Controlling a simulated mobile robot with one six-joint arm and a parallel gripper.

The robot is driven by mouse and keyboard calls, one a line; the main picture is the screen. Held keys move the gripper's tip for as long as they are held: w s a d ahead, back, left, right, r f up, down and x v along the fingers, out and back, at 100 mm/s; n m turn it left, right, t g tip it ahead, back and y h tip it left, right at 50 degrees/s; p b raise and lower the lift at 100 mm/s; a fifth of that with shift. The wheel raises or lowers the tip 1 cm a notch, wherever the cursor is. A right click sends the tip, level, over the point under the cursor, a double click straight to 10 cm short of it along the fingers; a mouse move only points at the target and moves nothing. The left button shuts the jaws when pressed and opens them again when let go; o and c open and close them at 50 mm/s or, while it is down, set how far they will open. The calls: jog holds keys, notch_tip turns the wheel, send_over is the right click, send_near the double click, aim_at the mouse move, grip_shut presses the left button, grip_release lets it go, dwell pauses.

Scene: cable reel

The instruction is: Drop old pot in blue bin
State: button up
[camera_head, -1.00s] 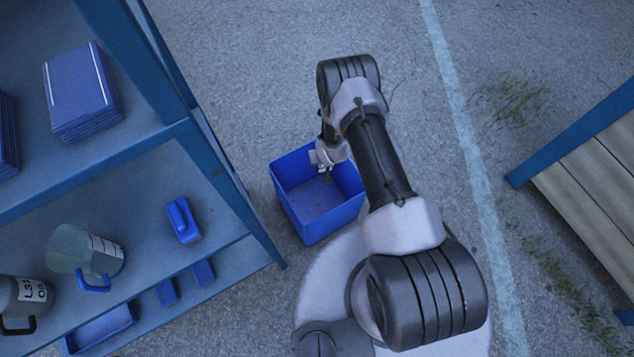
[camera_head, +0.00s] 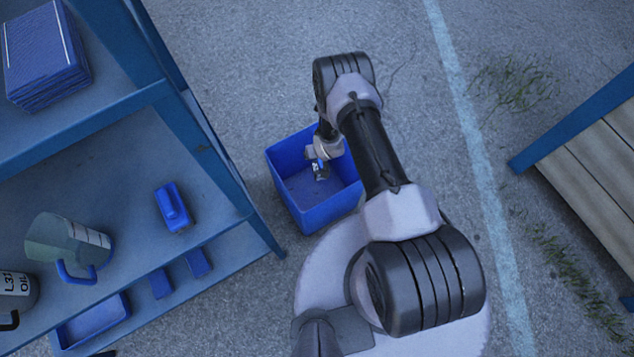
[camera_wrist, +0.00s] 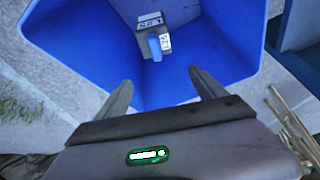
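The blue bin (camera_head: 290,187) stands on the ground beside the shelf, and it also fills the upper middle of the wrist view (camera_wrist: 85,60). My gripper (camera_head: 321,163) is over the bin's opening. In the wrist view my gripper (camera_wrist: 163,92) is open, its two fingers apart with nothing between them. A small grey pot (camera_wrist: 165,14) with white labels and a blue handle is inside the bin, beyond the fingertips. It shows only as a small dark and white shape in the head view (camera_head: 320,172). I cannot tell whether it rests on the bin floor.
A blue shelf (camera_head: 110,120) at left holds a clear jug (camera_head: 60,245), an oil container (camera_head: 12,288), a blue box (camera_head: 172,208) and a stack of blue items (camera_head: 45,55). A wooden-topped bench (camera_head: 590,185) is at right. Open pavement lies between.

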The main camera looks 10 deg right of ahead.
jog(key=p+v, duration=0.7)
jog(key=v, duration=1)
jog(key=shift+r+p, duration=0.25)
jog(key=shift+p, duration=0.15)
